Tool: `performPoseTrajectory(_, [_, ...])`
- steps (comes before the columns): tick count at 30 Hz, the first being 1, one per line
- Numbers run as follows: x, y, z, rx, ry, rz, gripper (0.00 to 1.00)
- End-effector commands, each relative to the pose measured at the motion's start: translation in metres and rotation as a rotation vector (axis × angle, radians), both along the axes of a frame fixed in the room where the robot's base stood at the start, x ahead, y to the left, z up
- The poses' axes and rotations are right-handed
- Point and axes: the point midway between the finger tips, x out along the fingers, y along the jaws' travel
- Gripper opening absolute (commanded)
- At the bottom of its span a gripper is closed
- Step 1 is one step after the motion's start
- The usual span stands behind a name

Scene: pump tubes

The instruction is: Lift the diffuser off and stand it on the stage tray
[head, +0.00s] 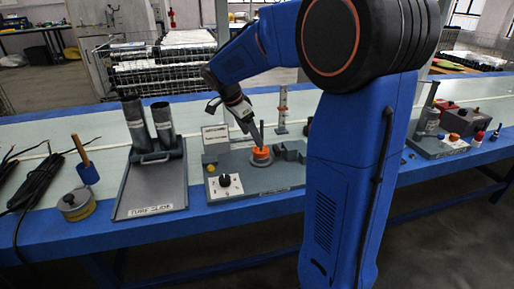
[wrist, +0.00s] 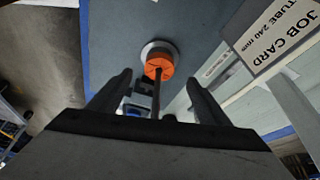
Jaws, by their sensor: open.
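The orange round piece with an upright dark stem, which looks like the diffuser (head: 261,153), sits on a pale round seat on a grey station board (head: 222,189). In the wrist view the orange piece (wrist: 160,67) is straight ahead, its stem rising toward me between the fingers. My gripper (head: 257,137) is at the stem, above the orange top. In the wrist view my gripper (wrist: 156,90) has its fingers wide apart, one on each side of the stem, with gaps. I cannot tell which surface is the stage tray; the board's front label is too small to read.
A white panel with a black knob (head: 224,184) and a job card (wrist: 278,35) are close to the piece. A labelled grey tray (head: 150,196) with two metal tubes (head: 134,122) stands left. A dark block (head: 289,151) is right of the piece. My arm hides part of the bench.

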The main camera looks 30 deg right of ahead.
Motion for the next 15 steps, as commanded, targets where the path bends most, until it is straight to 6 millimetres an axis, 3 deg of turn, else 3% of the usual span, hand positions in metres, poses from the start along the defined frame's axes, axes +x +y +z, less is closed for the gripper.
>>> performPoseTrajectory(9, [-0.001, -0.019, -0.046, 0.000, 0.003, -0.001, 0.71])
performPoseTrajectory(15, [-0.001, -0.026, -0.064, -0.001, 0.001, 0.001, 0.71])
